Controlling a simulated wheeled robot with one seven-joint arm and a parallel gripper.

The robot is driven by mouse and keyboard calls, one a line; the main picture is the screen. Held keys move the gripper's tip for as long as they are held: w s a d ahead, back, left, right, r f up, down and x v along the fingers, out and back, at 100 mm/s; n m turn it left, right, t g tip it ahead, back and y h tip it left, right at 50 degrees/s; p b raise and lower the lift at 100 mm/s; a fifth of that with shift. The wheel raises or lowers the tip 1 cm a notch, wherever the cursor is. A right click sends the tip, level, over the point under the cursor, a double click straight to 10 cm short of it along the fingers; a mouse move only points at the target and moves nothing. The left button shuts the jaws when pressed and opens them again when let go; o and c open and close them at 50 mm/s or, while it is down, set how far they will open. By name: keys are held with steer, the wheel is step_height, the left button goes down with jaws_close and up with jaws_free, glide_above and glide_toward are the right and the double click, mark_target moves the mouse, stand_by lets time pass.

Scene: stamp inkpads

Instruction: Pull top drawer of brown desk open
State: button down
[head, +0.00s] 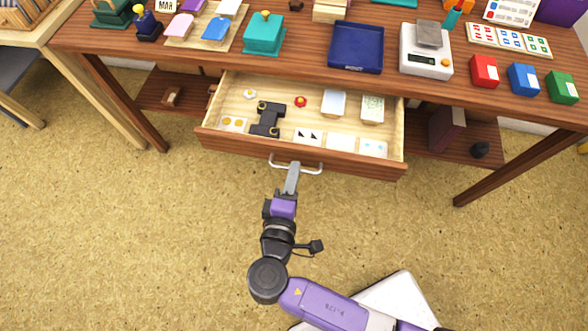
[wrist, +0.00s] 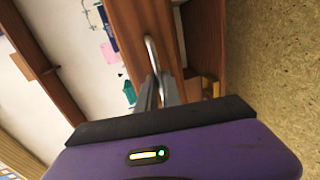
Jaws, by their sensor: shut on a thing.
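The brown desk (head: 190,55) stands across the top of the head view. Its top drawer (head: 345,161) is pulled well out, and its pale inside shows small cards, a black item and other small things. A metal bar handle (head: 312,173) sits on the drawer front. My gripper (head: 293,168) is shut on the handle near its middle. In the wrist view the handle (wrist: 152,52) runs between the two grey fingers (wrist: 160,82), and the brown drawer front (wrist: 125,30) lies beside it.
The desktop holds a blue tray (head: 355,68), a scale (head: 425,66), red (head: 484,71), blue and green boxes, and stamps at the left. Shelves flank the drawer below the desktop. The tan floor (head: 150,220) in front is clear apart from my own body.

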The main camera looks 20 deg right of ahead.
steer(key=c, duration=1.5)
jaws_free()
steer(key=shift+v, duration=3.9)
